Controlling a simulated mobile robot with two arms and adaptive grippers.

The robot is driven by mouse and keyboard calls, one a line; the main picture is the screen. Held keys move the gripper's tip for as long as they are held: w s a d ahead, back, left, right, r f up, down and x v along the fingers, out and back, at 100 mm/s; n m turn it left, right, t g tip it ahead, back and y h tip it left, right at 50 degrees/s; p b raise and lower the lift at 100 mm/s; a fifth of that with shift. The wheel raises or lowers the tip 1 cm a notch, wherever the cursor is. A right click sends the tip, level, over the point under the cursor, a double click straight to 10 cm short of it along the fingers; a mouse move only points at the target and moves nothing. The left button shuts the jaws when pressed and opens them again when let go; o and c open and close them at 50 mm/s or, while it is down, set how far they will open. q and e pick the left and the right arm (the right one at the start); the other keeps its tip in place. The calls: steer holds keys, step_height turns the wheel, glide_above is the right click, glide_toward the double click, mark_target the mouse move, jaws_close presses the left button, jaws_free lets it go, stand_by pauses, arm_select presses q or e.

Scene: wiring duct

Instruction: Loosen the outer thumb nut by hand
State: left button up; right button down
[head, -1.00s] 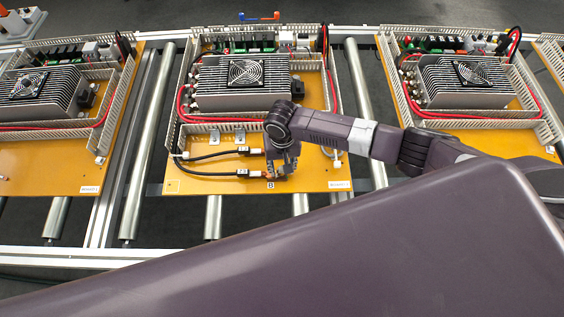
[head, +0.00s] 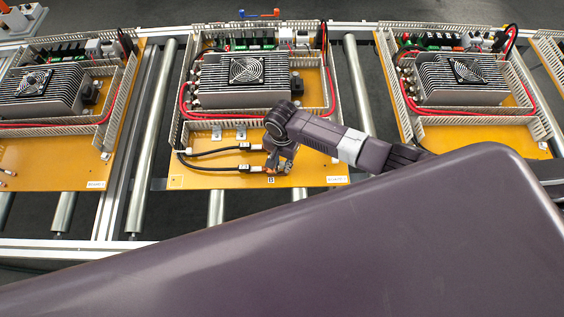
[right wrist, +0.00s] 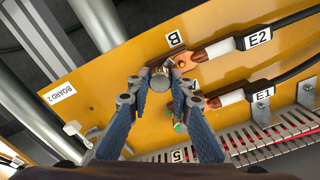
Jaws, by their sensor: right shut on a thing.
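The thumb nut (right wrist: 159,81) is a small silver knob at the end of the copper lug of cable E2 (right wrist: 258,37), beside the mark B, in the right wrist view. My right gripper (right wrist: 160,90) has its blue-padded fingers on either side of this nut and is shut on it. In the head view my right gripper (head: 279,165) is over the front edge of the middle board (head: 215,180), at the cable ends, and hides the nut. A second cable, E1 (right wrist: 262,95), ends in a copper lug close to the right finger. My left gripper is not in view.
The middle board carries a finned unit with a fan (head: 245,70) and pale slotted wiring duct (head: 225,122). Similar boards stand to its left and right on the roller conveyor (head: 150,130). Two black cables (head: 205,152) lie left of my gripper.

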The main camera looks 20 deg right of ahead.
stand_by(0.3)
steer(key=n, duration=1.1)
steer(key=c, duration=1.8)
jaws_free()
steer(key=m, duration=0.5)
steer(key=shift+s+a+m, duration=0.1)
steer(key=shift+m, duration=0.3)
steer(key=m, duration=0.5)
